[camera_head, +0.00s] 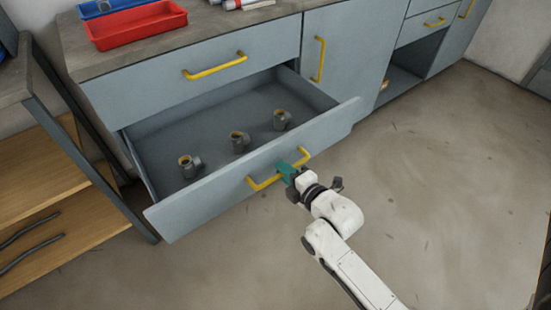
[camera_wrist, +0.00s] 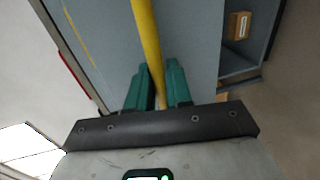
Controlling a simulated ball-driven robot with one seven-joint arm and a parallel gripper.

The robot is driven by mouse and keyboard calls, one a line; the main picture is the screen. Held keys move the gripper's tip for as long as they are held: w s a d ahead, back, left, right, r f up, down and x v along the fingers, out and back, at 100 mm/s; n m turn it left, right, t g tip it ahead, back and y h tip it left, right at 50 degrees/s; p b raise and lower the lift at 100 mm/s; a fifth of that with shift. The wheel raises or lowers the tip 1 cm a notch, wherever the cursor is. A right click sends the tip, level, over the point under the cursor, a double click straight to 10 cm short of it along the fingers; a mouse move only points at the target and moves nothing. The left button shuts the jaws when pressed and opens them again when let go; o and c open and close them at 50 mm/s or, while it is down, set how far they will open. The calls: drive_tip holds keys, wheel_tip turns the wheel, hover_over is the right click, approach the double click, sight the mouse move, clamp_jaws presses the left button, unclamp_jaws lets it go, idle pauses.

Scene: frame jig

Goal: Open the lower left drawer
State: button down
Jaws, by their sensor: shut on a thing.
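The lower left drawer (camera_head: 225,185) of the grey-blue cabinet is pulled well out, its inside visible. Several grey pipe fittings with brass-coloured openings stand in it, one of them near the middle (camera_head: 238,143). Its yellow bar handle (camera_head: 265,182) is on the front panel. My gripper (camera_head: 288,168), with green fingers, is at the handle's right part and shut on it. In the wrist view the yellow handle (camera_wrist: 147,40) runs between the two green fingertips (camera_wrist: 159,85).
The upper left drawer (camera_head: 200,85) is shut above it. A red tray (camera_head: 135,25) sits on the worktop. A wooden-shelved rack (camera_head: 50,210) stands close at the left. The floor (camera_head: 440,190) at the right is clear.

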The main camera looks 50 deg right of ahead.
drive_tip(key=shift+s+a, duration=0.15)
drive_tip(key=shift+s, duration=0.4)
drive_tip(key=c, duration=1.2)
unclamp_jaws()
drive_tip(key=p+v, duration=0.1)
drive_tip(key=v, duration=0.9)
drive_tip(key=shift+s+a, duration=0.2)
drive_tip(key=shift+s, duration=0.15)
